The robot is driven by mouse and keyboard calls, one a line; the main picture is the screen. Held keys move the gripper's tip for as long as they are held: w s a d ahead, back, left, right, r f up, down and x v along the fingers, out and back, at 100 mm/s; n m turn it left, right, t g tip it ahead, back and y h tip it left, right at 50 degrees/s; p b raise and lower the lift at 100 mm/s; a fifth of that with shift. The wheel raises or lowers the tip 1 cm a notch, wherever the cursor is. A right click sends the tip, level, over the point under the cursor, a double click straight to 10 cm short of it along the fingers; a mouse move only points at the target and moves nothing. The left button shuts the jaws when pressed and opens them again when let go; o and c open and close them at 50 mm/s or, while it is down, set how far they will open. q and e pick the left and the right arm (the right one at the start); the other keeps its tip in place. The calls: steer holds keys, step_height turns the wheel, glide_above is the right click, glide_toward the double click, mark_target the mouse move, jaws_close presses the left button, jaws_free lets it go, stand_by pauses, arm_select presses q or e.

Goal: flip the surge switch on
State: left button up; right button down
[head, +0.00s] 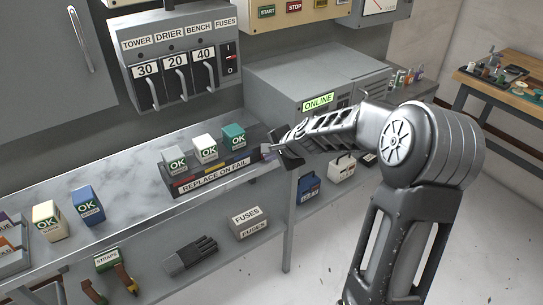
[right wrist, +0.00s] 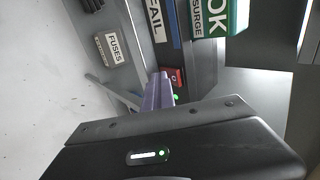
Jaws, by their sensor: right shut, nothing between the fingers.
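The teal block marked OK (head: 234,137) stands at the right of a row of blocks on the bench. In the right wrist view it is the green block labelled SURGE (right wrist: 215,17). A small red switch-like piece (right wrist: 176,77) shows below it in that view, beside a purple strip (right wrist: 157,92); its position on or off cannot be read. My right gripper (head: 279,147) is shut and empty at the right end of the REPLACE ON FAIL tray (head: 216,179). Whether it touches the switch is unclear, and it hides that end in the head view. My left gripper is not in view.
A fuse box (head: 181,52) with several levers hangs on the wall. A grey cabinet marked ONLINE (head: 290,78) stands behind my right gripper. A white block (head: 205,148) and a grey block (head: 173,163) stand left of the teal one. The bench middle is clear.

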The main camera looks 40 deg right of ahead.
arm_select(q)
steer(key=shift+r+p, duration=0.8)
arm_select(e)
steer(key=shift+w+r, duration=0.1)
steer(key=shift+r, duration=0.8)
steer(key=shift+f, duration=0.1)
